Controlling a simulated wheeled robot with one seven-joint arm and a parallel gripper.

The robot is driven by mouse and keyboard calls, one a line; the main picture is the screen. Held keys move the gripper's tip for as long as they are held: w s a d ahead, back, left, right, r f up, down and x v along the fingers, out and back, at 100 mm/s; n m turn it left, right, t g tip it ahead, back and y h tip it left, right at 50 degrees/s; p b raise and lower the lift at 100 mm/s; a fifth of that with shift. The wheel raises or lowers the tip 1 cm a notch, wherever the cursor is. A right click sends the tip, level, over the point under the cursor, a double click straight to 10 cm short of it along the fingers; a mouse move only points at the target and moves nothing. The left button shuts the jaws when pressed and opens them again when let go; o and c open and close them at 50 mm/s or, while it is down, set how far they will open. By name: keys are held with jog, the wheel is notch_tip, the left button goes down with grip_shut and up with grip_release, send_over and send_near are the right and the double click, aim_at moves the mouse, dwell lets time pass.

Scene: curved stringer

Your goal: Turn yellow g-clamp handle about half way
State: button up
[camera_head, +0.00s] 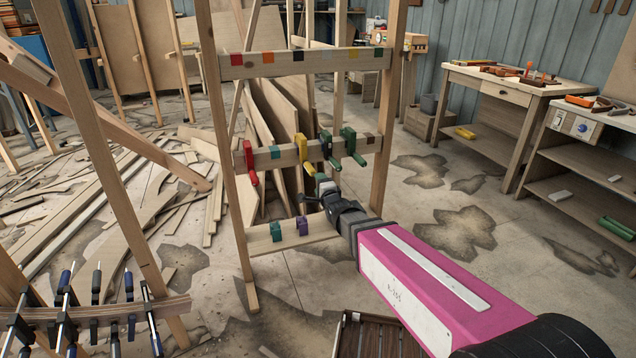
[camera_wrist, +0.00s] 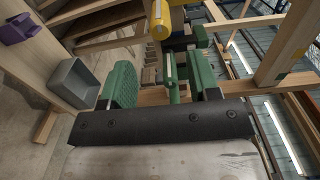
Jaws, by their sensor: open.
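The yellow g-clamp (camera_head: 303,149) hangs on the middle rail of a wooden rack, between a red clamp (camera_head: 249,162) and a green clamp (camera_head: 327,147). Its handle points down toward the floor. My gripper (camera_head: 318,190) is just below and in front of it. In the wrist view the yellow handle (camera_wrist: 160,24) is at the top, beyond the fingers. My open gripper also shows there (camera_wrist: 163,88), with green pads left and right. A slim green part (camera_wrist: 171,70) appears between the pads; contact cannot be told. The gripper hides part of the rack.
Another green clamp (camera_head: 352,146) hangs farther right. A teal clamp (camera_head: 276,231) and a purple clamp (camera_head: 301,225) are on the lower rail. The rack's right post (camera_head: 390,120) stands close to my arm. Scrap boards (camera_head: 130,195) litter the floor to the left.

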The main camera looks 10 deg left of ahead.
jog(key=v, duration=0.2)
jog(key=shift+s+d, duration=0.25)
jog(key=shift+s, duration=0.1)
dwell(0.4)
jog(key=d+f+n+g+h, duration=0.3)
jog(key=d+f+h, duration=0.15)
jog(key=d, duration=0.55)
jog(key=d+f+n+g+h, duration=0.25)
jog(key=d+f, duration=0.35)
jog(key=d, duration=0.4)
jog(key=s+d+f+n+g+h, duration=0.1)
jog(key=s+d+f+n+g, duration=0.1)
jog(key=s+d+g, duration=0.3)
jog(key=s+d+f+n+g+h, duration=0.1)
jog(key=s+d+n+g, duration=0.3)
jog(key=s+d, duration=0.4)
jog(key=d+g, duration=0.1)
jog(key=d, duration=0.3)
jog(key=shift+f, duration=0.35)
